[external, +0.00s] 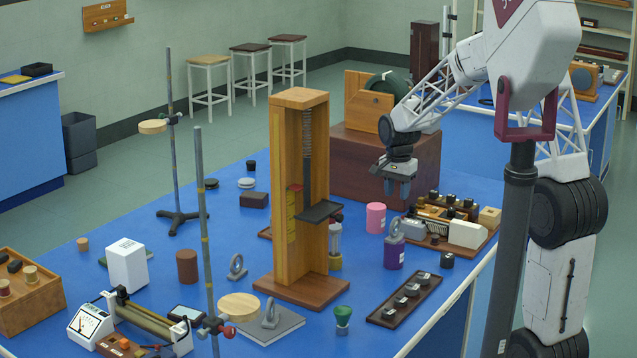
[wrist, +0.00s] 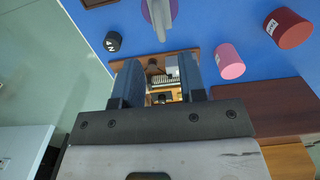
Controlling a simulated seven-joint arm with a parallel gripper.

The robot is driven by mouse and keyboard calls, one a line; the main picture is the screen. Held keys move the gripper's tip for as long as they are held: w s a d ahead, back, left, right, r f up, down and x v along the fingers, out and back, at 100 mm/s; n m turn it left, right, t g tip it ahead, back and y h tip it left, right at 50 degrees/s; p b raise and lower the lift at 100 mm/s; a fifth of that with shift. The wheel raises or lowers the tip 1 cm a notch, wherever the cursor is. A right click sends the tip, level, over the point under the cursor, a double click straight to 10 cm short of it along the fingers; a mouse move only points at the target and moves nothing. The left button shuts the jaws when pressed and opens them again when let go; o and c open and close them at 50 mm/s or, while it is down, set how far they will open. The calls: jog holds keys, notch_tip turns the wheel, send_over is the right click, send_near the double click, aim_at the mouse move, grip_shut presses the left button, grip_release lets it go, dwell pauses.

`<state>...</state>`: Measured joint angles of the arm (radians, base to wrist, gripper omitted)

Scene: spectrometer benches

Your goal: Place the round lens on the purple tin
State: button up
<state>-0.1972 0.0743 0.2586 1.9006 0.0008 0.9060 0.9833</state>
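The purple tin (external: 394,256) stands upright near the front right of the blue bench. A grey round lens (external: 396,230) in a ring mount stands on its lid. In the wrist view the purple tin (wrist: 148,12) is at the top edge, partly cut off, with the grey lens mount (wrist: 160,18) across it. My gripper (external: 398,196) points down above and behind the tin, apart from tin and lens. Its fingers (wrist: 158,78) are spread, with nothing held between them. Similar grey ring mounts stand left of the wooden tower (external: 236,267) and on a grey plate (external: 269,314).
A pink tin (external: 375,218) stands just behind the purple one. A wooden switch board (external: 462,232) lies to the right, below my gripper. A black weight (external: 447,260) and a dark tray (external: 404,300) are in front. The tall wooden tower (external: 290,200) stands left; a brown box (external: 352,165) is behind.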

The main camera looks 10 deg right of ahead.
jog(key=shift+r, duration=1.75)
jog(key=s+d+r+n+t, duration=0.15)
jog(key=s+d+r, duration=0.25)
jog(key=s, duration=0.5)
jog(key=s+d+r+n, duration=0.3)
jog(key=s+d+r, duration=0.15)
jog(key=s, duration=0.55)
jog(key=s+d+f+n, duration=0.1)
jog(key=s+d+n, duration=0.1)
jog(key=s, duration=0.8)
jog(key=s+d+f+n+t, duration=0.1)
jog(key=s+d+n, duration=0.1)
jog(key=s, duration=0.8)
jog(key=shift+s+d+f, duration=0.15)
jog(key=shift+s+d, duration=0.1)
jog(key=shift+d, duration=0.6)
jog(key=shift+o, duration=0.3)
